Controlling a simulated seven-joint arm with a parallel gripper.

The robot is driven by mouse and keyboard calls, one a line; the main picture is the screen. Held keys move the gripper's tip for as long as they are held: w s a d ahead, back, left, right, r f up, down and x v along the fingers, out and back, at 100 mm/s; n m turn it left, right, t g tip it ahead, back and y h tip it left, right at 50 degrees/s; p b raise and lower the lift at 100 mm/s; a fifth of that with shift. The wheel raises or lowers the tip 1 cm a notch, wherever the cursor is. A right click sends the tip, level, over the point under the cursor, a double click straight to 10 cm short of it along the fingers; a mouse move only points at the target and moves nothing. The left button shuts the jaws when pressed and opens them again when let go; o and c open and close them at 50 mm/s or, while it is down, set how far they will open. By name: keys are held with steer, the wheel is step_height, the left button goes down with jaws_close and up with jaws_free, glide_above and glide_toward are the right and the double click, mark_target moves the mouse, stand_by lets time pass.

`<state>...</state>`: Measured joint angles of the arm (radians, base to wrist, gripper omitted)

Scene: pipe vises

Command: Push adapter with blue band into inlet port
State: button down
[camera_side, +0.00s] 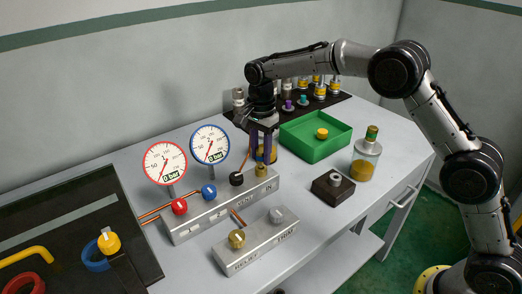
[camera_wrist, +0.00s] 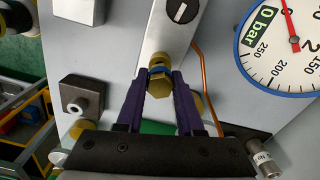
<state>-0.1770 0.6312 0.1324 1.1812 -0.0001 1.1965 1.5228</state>
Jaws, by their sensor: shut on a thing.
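My gripper (camera_wrist: 161,76) has purple fingers shut on a brass hex adapter (camera_wrist: 159,87). A thin blue band (camera_wrist: 160,69) shows on the adapter at the fingertips in the wrist view. The adapter lines up with the brass inlet port (camera_wrist: 159,58) at the end of the grey manifold block (camera_wrist: 171,32); they look touching or nearly so, and I cannot tell how deep the adapter sits. In the side view my gripper (camera_side: 264,150) points down at the right end of the manifold (camera_side: 222,208), just above the brass port (camera_side: 261,170).
Red (camera_side: 165,163) and blue (camera_side: 210,144) gauges, both reading 0 bar, stand behind the manifold. A green tray (camera_side: 312,147), a dark block (camera_side: 333,187) and a jar (camera_side: 366,160) are to the right. A second block (camera_side: 256,241) lies in front. Copper tubes run close by.

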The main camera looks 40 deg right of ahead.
mark_target(261, 150)
steer(key=shift+f, duration=0.85)
steer(key=shift+c, duration=2.3)
jaws_free()
steer(key=shift+r, duration=0.1)
step_height(261, 150, up, 14)
steer(key=shift+f, duration=0.2)
